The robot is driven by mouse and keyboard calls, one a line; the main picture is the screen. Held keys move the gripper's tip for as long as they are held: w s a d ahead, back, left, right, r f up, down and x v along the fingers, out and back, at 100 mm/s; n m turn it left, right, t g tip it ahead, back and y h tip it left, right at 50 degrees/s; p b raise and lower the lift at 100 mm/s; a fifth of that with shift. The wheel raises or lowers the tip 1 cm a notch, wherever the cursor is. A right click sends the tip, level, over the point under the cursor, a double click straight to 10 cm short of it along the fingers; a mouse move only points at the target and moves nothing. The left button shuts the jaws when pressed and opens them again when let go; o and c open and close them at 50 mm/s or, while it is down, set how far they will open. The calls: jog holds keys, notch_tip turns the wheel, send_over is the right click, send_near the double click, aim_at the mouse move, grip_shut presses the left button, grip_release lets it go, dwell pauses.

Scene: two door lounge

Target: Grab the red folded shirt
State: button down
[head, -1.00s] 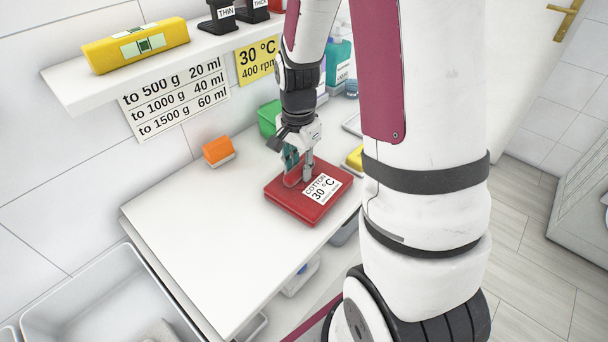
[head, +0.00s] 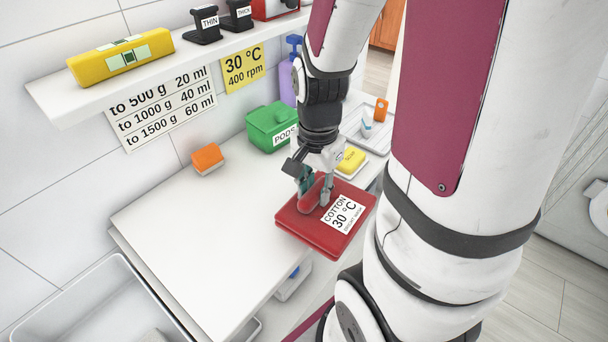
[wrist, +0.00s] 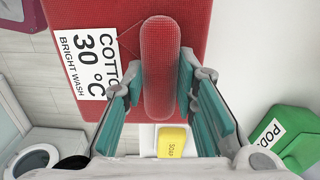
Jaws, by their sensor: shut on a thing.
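The red folded shirt (head: 312,229) is a flat red block with a white label reading "COTTON 30 °C BRIGHT WASH" and a raised rounded red ridge on top. In the head view it shows at the worktop's front edge, its near corner reaching past that edge in the picture. I cannot tell for sure how far it is above the top. My gripper (head: 316,190) points down and is shut on the ridge. In the wrist view the teal finger pads (wrist: 160,90) flank the ridge, and the red cloth (wrist: 65,14) fills the upper part.
The white worktop (head: 200,240) is clear at left. An orange block (head: 208,159) sits by the wall. A green PODS box (head: 271,127), a yellow soap (head: 351,161) and a tray (head: 375,130) stand behind the shirt. A shelf (head: 160,70) overhangs the back.

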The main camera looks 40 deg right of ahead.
aim_at(329, 215)
jog(key=shift+s+a+r+p, duration=0.1)
jog(key=shift+s+r+p, duration=0.1)
jog(key=shift+s+p, duration=0.65)
jog(key=shift+s+a+r+p, duration=0.15)
jog(key=shift+s+p, duration=0.35)
jog(key=shift+p, duration=0.5)
jog(key=s+p, duration=0.1)
jog(key=p, duration=0.2)
jog(key=shift+s+r, duration=0.1)
jog(key=shift+s+p, duration=0.45)
jog(key=shift+p, duration=0.8)
